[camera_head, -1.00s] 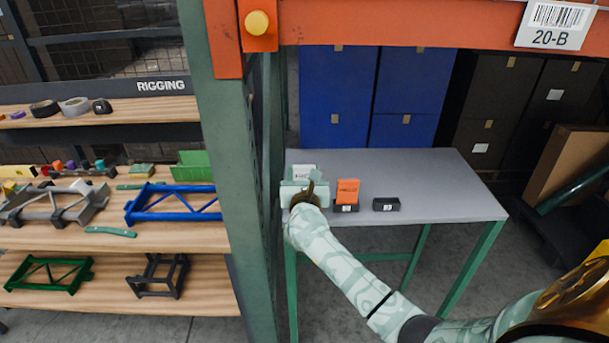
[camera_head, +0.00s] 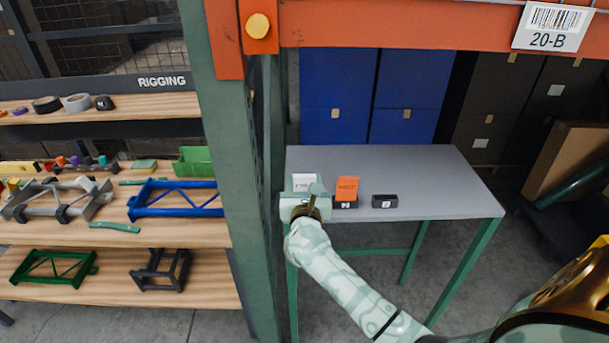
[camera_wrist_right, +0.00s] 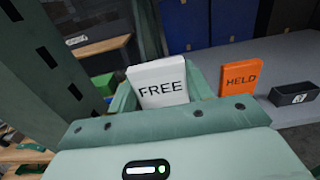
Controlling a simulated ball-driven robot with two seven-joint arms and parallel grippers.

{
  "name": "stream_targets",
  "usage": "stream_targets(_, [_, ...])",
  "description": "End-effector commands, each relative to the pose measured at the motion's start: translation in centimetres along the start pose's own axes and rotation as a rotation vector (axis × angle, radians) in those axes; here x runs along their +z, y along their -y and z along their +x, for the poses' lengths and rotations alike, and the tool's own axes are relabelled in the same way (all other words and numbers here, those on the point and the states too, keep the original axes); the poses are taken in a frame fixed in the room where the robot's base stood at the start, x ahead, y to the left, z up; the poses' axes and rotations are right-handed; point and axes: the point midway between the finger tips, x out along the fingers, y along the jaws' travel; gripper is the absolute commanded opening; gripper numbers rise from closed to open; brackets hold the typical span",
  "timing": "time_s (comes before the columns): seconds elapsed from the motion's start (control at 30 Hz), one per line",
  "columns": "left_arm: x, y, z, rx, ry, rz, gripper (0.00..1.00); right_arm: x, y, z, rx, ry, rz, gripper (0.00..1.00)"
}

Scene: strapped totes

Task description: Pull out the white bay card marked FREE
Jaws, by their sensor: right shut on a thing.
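The white card marked FREE (camera_wrist_right: 159,83) stands upright and slightly tilted between the fingers of my right gripper in the right wrist view. In the head view the white card (camera_head: 303,181) shows just above my right gripper (camera_head: 308,193), at the table's left end. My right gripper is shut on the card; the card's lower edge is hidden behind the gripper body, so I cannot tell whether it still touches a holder. My left gripper is not in view.
An orange HELD card (camera_head: 347,187) stands in a black holder to the right. An empty black holder (camera_head: 385,201) sits farther right. The grey table (camera_head: 440,180) is otherwise clear. A green rack post (camera_head: 232,180) stands close on the left.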

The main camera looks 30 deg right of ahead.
Motion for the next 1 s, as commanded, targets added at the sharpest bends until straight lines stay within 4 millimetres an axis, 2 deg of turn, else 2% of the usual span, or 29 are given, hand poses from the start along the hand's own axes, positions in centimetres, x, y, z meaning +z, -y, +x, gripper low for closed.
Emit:
stream_targets(0.5, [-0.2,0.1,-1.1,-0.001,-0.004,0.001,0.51,0.0,0.0,-4.3,0.001,-0.001,0.001,0.23])
stream_targets(1.0, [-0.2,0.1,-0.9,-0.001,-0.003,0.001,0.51,0.0,0.1,-5.4,0.014,0.001,0.000,0.23])
